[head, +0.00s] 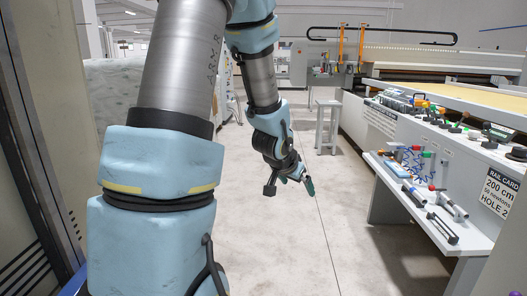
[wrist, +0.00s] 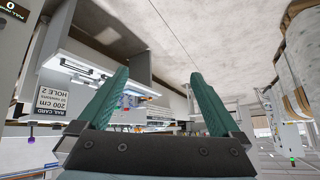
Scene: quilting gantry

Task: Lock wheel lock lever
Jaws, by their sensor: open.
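My gripper (head: 302,181) hangs in the open aisle in the middle of the head view, above bare floor and left of the white bench. In the wrist view its two green ribbed fingers (wrist: 158,84) are spread apart with nothing between them. I cannot pick out a wheel or its lock lever for certain in either view. Several small levers and knobs (head: 457,124) sit on the top panel of the bench, too small to tell which is which. My arm hides part of the left side.
The white bench (head: 393,198) with a shelf of tools and a "RAIL CARD" sign (head: 498,193) stands at the right. A grey stool (head: 328,127) stands farther back by the long machine bed (head: 470,92). The concrete floor (head: 290,250) between is clear.

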